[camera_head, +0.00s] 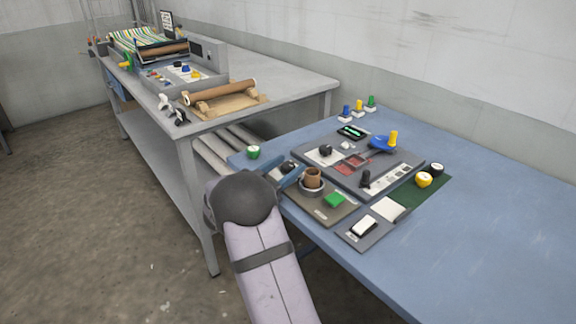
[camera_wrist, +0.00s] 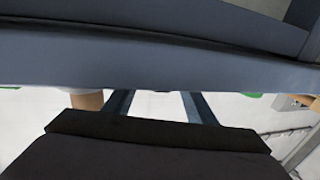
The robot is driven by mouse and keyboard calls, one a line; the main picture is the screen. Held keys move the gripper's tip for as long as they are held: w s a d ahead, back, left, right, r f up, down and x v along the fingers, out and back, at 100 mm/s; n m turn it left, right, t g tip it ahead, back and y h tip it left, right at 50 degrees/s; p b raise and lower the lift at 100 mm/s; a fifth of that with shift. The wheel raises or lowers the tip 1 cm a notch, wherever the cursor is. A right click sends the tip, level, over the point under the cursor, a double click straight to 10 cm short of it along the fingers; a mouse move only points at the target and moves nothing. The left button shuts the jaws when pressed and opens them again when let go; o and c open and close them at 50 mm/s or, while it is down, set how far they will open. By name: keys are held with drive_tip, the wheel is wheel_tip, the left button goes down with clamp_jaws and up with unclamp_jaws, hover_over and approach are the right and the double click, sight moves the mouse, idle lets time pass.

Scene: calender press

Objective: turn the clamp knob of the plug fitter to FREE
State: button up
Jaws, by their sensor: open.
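The plug fitter appears to be the dark grey panel (camera_head: 345,183) on the blue table. A round black knob (camera_head: 325,151) stands on a white plate at its far left. A black upright lever-like handle (camera_head: 365,179) stands near its front edge. The labels are too small to read, so I cannot tell which is the clamp knob or where it points. My gripper (camera_head: 291,176) is at the panel's left, beside a brown cup-like part (camera_head: 313,178), apart from both controls. In the wrist view my open gripper (camera_wrist: 160,98) shows two blue-grey fingers with nothing between them.
The table's right side is clear.

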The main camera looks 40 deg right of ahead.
drive_tip(key=shift+w+d, duration=0.1)
drive_tip(key=shift+d, duration=0.3)
drive_tip(key=shift+c, duration=0.4)
drive_tip(key=c, duration=1)
drive_tip(key=shift+o, duration=0.2)
drive_tip(key=shift+t, duration=0.3)
drive_tip(key=n+t+y, duration=0.1)
drive_tip(key=n+t, duration=0.1)
drive_tip(key=shift+t+b, duration=0.4)
drive_tip(key=shift+n+t+y+b, duration=0.75)
drive_tip(key=shift+n+t+y, duration=0.25)
drive_tip(key=shift+n+t, duration=0.45)
drive_tip(key=shift+r, duration=0.1)
